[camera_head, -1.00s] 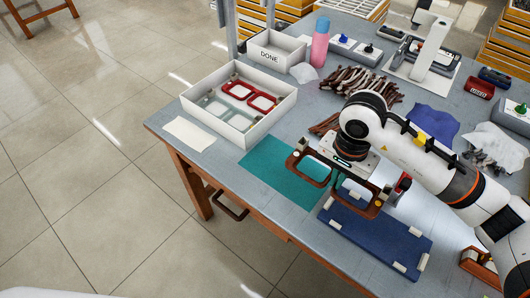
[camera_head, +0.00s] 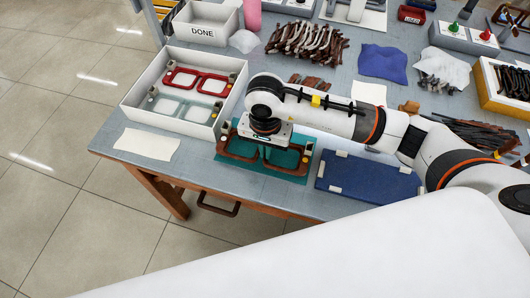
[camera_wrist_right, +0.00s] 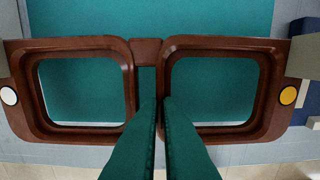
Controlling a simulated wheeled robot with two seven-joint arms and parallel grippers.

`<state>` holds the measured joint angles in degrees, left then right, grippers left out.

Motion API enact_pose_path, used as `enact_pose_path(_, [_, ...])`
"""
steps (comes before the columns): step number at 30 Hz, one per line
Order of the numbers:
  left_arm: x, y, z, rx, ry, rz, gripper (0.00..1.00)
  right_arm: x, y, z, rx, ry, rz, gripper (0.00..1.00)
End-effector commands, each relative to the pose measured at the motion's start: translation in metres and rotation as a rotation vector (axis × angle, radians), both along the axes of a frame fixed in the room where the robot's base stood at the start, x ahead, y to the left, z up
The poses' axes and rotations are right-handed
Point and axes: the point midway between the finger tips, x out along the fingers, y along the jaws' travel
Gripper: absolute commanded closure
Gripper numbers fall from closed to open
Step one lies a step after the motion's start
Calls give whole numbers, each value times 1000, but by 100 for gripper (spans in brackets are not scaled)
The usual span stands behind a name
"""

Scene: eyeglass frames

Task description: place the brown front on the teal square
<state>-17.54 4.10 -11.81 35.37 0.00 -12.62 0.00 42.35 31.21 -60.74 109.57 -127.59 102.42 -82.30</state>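The brown front (camera_head: 240,147) is over the teal square (camera_head: 300,179) in the head view, lenses side by side. In the right wrist view the brown front (camera_wrist_right: 147,52) spans the picture, with the teal square (camera_wrist_right: 200,15) behind it and through both lens openings. Its ends reach past the square's sides there. I cannot tell if it touches the square. My right gripper (camera_wrist_right: 161,100) has its two fingers close together at the inner rim beside the bridge, apparently shut on the front. The arm partly covers the front in the head view. My left gripper is not in view.
A white tray (camera_head: 127,106) with a red front and a pale one stands at the left behind the square. A white cloth (camera_head: 147,144) lies left of it, a blue pad (camera_head: 370,180) right. A DONE box (camera_head: 203,33) and brown temple pieces (camera_head: 305,40) are farther back.

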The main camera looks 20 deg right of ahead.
Motion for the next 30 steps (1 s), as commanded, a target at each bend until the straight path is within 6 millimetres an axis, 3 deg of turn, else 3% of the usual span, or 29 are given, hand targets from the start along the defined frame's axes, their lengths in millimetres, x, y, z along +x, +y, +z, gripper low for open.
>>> enact_pose_path(6, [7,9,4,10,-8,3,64,-1,0,-29,-1,3,-1,100])
enact_pose_path(17, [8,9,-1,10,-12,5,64,0,0,-35,-1,0,1,100])
enact_pose_path(22, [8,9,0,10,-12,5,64,0,0,-34,-1,1,0,74])
enact_pose_path(30, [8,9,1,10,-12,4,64,0,0,-33,-1,1,0,74])
